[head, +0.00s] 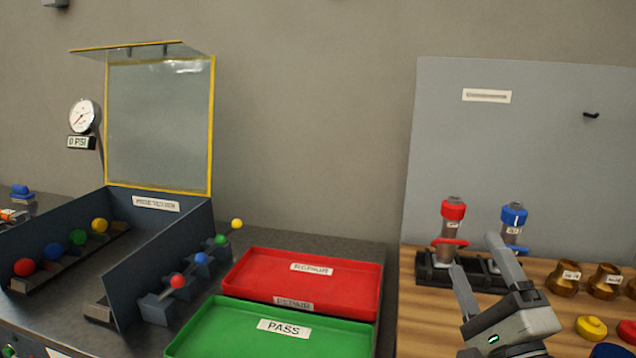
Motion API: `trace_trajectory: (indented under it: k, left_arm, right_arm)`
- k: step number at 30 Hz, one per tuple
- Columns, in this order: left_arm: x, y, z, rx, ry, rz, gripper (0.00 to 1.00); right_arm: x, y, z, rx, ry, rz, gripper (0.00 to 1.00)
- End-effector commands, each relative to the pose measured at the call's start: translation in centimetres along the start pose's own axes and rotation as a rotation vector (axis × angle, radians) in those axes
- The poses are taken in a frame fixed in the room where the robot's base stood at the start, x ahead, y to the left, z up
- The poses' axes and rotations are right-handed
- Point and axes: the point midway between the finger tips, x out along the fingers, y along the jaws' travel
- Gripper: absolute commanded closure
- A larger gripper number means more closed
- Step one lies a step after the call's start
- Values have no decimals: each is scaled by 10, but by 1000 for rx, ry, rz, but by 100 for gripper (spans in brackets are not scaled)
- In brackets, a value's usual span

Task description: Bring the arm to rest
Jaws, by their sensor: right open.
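My right gripper (482,270) is at the lower right, over the wooden bench top. Its two fingers are spread and nothing is between them. In the picture it overlaps the black holder (432,270), which carries a red-topped pump (453,215) and a blue-topped pump (513,215), both upright. A finger partly hides the blue-topped pump's lower part; I cannot tell whether it touches. My left gripper is not in view.
A red repair tray (340,290) and a green pass tray (230,340) lie empty in the middle. A pressure tester with a raised yellow-framed lid (160,125) and levers with coloured knobs stands left. Brass parts (563,280) and coloured caps (591,328) lie right.

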Motion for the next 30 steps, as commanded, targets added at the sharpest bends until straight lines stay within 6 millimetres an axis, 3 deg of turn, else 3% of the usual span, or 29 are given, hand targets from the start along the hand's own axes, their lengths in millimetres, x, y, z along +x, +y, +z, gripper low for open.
trace_trajectory:
  k: [1, 3, 6, 8, 12, 18, 27, 30]
  left_arm:
    - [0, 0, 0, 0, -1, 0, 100]
    - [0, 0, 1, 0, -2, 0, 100]
    - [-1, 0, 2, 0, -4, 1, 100]
    - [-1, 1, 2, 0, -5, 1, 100]
    - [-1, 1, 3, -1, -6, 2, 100]
    - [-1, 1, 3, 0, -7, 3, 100]
    - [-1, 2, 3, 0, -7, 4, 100]
    - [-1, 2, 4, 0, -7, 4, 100]
  right_arm:
    - [-14, 18, 29, -149, -131, 90, 28]
    - [-39, 50, 64, -367, -324, 228, 28]
    - [-89, 98, 93, -645, -585, 442, 28]
    - [-121, 121, 98, -778, -715, 565, 28]
    - [-182, 152, 91, -984, -932, 798, 28]
    - [-244, 166, 68, -1152, -1128, 1053, 28]
    - [-313, 157, 33, -1288, -1319, 1374, 28]
    - [-317, 164, 29, -1313, -1321, 1381, 28]
